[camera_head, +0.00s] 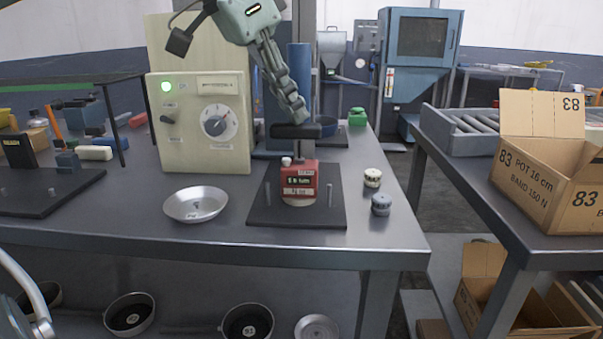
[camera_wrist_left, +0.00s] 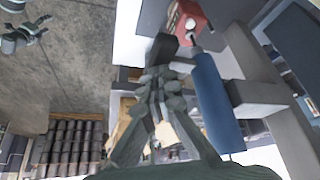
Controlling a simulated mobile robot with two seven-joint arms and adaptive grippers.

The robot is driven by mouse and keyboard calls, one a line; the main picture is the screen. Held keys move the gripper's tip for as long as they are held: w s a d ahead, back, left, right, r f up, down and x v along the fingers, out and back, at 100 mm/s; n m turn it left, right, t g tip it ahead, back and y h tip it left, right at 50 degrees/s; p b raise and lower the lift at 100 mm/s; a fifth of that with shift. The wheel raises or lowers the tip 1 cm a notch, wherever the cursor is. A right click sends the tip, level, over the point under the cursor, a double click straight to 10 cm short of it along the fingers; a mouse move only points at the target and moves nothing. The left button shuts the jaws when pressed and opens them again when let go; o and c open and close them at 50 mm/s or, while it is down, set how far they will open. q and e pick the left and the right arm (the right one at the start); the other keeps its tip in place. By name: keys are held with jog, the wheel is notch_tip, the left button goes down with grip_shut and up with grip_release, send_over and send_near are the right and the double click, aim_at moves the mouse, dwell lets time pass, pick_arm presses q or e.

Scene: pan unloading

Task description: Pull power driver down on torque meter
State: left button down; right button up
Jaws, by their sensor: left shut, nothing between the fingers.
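The red torque meter (camera_head: 300,181) stands upright on a black base plate (camera_head: 262,207) on the grey table. It also shows at the top of the left wrist view (camera_wrist_left: 190,20). The blue cylindrical power driver (camera_head: 300,67) stands above and behind it, with a black bar (camera_head: 297,131) crossing just over the meter. The driver's blue body shows in the left wrist view (camera_wrist_left: 216,105). My left gripper (camera_head: 297,113) is shut and empty, its fingertips pointing down right above the bar; contact is unclear. My right gripper (camera_wrist_left: 22,35) shows partly in the left wrist view; its jaws are unclear.
A cream control box (camera_head: 200,140) with a green lamp stands left of the meter. A metal bowl (camera_head: 196,204) lies in front of it. Two small round parts (camera_head: 372,177) sit right of the base plate. A cardboard box (camera_head: 545,190) stands on the right table.

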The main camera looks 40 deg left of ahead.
pick_arm(q)
jog(key=shift+s+f, duration=0.1)
jog(key=shift+f, duration=0.2)
jog(key=shift+r+p, duration=0.5)
jog(key=shift+r, duration=1.55)
notch_tip(320, 180, up, 19)
dwell(0.6)
dwell(0.4)
